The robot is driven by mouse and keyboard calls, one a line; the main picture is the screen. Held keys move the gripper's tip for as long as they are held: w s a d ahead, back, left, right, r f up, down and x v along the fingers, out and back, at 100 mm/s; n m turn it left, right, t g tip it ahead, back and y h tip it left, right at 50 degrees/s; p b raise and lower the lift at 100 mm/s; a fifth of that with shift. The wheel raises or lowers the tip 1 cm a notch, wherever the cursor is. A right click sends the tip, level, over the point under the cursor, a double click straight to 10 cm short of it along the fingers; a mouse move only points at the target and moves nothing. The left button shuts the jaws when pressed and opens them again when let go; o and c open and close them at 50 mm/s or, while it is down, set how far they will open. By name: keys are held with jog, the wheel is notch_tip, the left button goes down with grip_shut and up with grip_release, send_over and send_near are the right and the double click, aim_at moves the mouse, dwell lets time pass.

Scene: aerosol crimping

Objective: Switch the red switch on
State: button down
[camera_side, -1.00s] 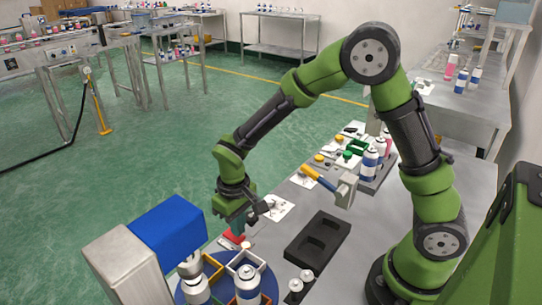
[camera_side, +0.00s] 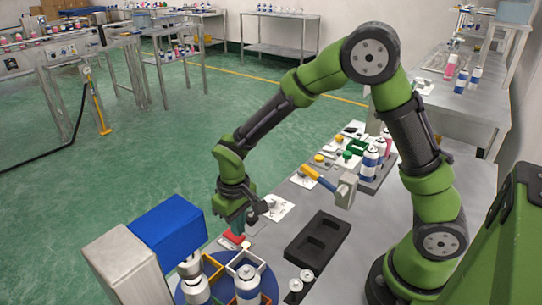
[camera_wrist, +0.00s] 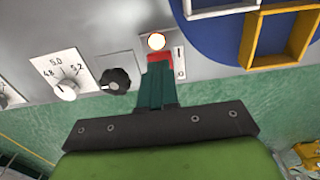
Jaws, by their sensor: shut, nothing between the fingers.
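The red switch (camera_wrist: 160,57) is on the grey panel in the wrist view, beside a white plate with marks. A bright white round lamp (camera_wrist: 156,41) with an orange rim is just beyond it. My gripper (camera_wrist: 158,68) is shut and empty, its dark green fingertips at the near edge of the switch and covering part of it. I cannot tell whether they touch. In the side view the red switch (camera_side: 234,237) lies right below my gripper (camera_side: 237,226), near the table's edge.
A black knob (camera_wrist: 116,80) and a white dial (camera_wrist: 66,90) are left of the switch. A blue round table (camera_wrist: 205,45) with coloured square frames is close on the right. A blue-and-grey machine head (camera_side: 135,255) stands near my gripper.

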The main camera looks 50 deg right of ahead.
aim_at(246, 245)
jog(key=shift+f, duration=0.85)
dwell(0.6)
jog(key=shift+r, duration=3.55)
jog(key=s+d+r+m+t+y, duration=0.1)
jog(key=s+d+r+m+t, duration=0.1)
jog(key=s+r, duration=0.5)
jog(key=s+d+r+m+t+y, duration=0.1)
jog(key=s+d+r+m+t, duration=0.1)
jog(key=s+d+r+t, duration=0.2)
jog(key=s+r+t, duration=0.1)
jog(key=s+r, duration=0.2)
jog(key=r, duration=0.1)
jog(key=shift+s+d, duration=0.15)
jog(key=shift+d, duration=0.2)
